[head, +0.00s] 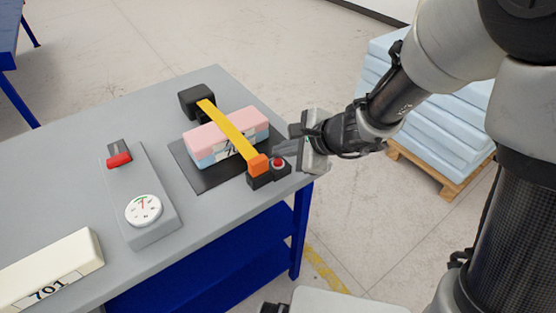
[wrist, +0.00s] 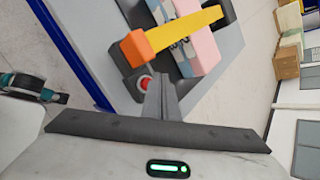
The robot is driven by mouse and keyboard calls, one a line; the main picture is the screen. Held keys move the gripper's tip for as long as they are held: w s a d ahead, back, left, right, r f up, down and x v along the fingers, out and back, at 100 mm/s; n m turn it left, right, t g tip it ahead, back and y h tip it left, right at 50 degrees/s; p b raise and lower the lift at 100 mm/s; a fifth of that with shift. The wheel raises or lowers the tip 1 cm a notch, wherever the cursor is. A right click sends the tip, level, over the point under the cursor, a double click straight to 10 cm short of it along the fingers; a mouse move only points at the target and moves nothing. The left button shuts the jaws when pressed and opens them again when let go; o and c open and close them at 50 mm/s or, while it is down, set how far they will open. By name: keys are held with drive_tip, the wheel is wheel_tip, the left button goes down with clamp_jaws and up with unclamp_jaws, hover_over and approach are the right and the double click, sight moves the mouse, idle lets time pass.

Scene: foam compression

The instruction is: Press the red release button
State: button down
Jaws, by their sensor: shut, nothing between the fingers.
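The red release button (head: 278,162) sits on a small black block at the near right corner of the foam fixture, beside the strap's orange end. It also shows in the wrist view (wrist: 144,83), just left of my fingertips. My gripper (head: 281,154) is shut and empty, its tips close to the button; I cannot tell whether they touch it. A yellow strap (head: 228,128) with an orange end (head: 257,164) lies across the pink and blue foam block (head: 203,141) on a dark plate (head: 190,179).
Left on the grey table (head: 75,185) stand a grey unit (head: 155,205) with a dial (head: 143,210) and red-tipped lever (head: 118,159), and a white block marked 701 (head: 50,267). Stacked blue foam sheets (head: 432,122) rest on a pallet at the right.

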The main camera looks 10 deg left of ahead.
drive_tip(key=shift+f+b, duration=0.45)
drive_tip(key=shift+b, duration=0.2)
drive_tip(key=shift+f+b, duration=0.45)
drive_tip(key=shift+b, duration=0.15)
idle(0.7)
drive_tip(key=shift+r, duration=0.1)
drive_tip(key=shift+r+p, duration=0.7)
drive_tip(key=shift+r, duration=0.1)
drive_tip(key=shift+r+p, duration=1.95)
drive_tip(key=shift+r, duration=0.55)
drive_tip(key=shift+r, duration=0.1)
